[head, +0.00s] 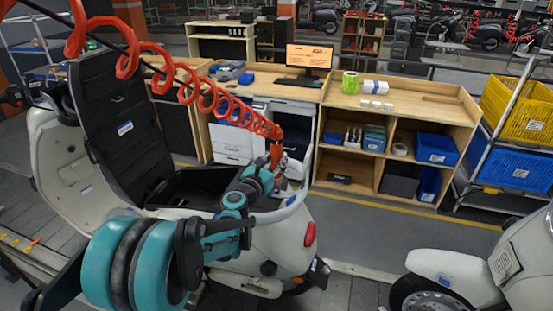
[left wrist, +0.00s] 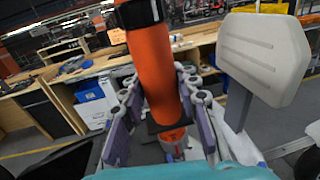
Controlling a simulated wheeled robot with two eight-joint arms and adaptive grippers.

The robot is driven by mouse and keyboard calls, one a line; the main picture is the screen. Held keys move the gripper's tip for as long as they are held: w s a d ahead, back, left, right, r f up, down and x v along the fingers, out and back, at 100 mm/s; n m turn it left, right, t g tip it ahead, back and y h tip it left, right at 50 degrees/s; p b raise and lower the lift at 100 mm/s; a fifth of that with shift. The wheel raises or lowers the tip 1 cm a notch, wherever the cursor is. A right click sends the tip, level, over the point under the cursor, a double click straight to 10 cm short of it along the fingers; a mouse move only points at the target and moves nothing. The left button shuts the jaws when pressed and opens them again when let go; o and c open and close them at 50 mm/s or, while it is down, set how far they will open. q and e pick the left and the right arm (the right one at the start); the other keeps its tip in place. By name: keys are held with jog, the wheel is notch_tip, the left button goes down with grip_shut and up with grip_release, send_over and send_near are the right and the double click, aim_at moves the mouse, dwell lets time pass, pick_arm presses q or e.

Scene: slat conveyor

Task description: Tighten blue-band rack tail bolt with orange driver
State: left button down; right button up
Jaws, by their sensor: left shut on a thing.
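The orange driver (head: 276,150) hangs upright from a red coiled hose above the white scooter's rear. My left gripper (head: 281,172) is shut around it. In the left wrist view the orange driver (left wrist: 155,75) stands between the purple finger pads of my left gripper (left wrist: 163,108), its lower end pointing down at the scooter's tail. The white scooter (head: 255,245) has its seat raised and a pale rack rail (head: 292,207) around its tail. The driver's tip, the tail bolt and any blue band cannot be made out. My right gripper is out of view.
The red coiled hose (head: 205,95) crosses the upper left above the raised black seat (head: 120,115). A second pale scooter (head: 455,275) stands at the lower right. A wooden shelf bench (head: 340,95) stands behind, with grey floor (head: 370,225) between.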

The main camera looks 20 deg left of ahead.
aim_at(274, 143)
pick_arm(q)
jog(key=shift+f+b, duration=0.25)
jog(key=shift+b, duration=0.25)
dwell(0.4)
jog(key=shift+r, duration=0.2)
dwell(0.6)
jog(key=shift+w, duration=0.15)
dwell(0.8)
jog(key=shift+r+p, duration=0.4)
jog(key=shift+r, duration=0.3)
dwell(0.5)
jog(key=shift+r+p, duration=1.85)
jog(key=shift+r, duration=0.85)
